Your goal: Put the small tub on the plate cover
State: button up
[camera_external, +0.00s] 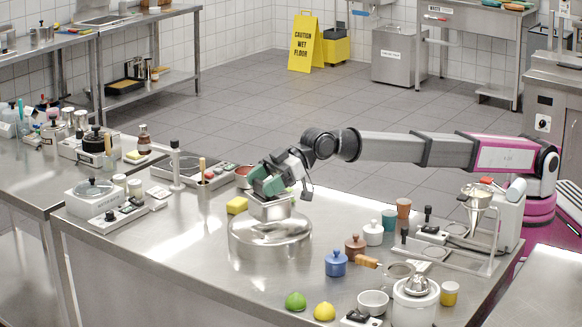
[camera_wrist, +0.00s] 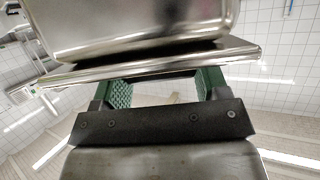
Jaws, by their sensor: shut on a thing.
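The small tub (camera_external: 271,208) is a shiny metal container with a flat rim. My gripper (camera_external: 268,186), with green fingers, is shut on it from above. The plate cover (camera_external: 268,246) is a wide, round, shiny metal dome on the steel table. The tub is over the top of the cover, roughly upright; I cannot tell whether they touch. In the wrist view the tub (camera_wrist: 130,25) fills the top, its rim crossing my gripper's green fingers (camera_wrist: 163,88). The cover cannot be made out there.
A blue pot (camera_external: 336,264), a white pot (camera_external: 373,234) and a brown pot (camera_external: 355,246) stand to the right. A green lime (camera_external: 295,301) and a lemon (camera_external: 324,311) lie in front. The table's front left is clear.

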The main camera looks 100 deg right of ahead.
jog(key=shift+f, duration=0.5)
jog(key=shift+f, duration=0.1)
jog(key=o, duration=1.4)
jog(key=shift+f, duration=0.1)
jog(key=shift+o, duration=0.2)
jog(key=shift+s+d+r, duration=0.1)
jog(key=shift+s+r, duration=0.1)
jog(key=shift+r, duration=0.05)
jog(key=v, duration=1.1)
jog(key=shift+s+d, duration=0.15)
jog(key=shift+s, duration=0.1)
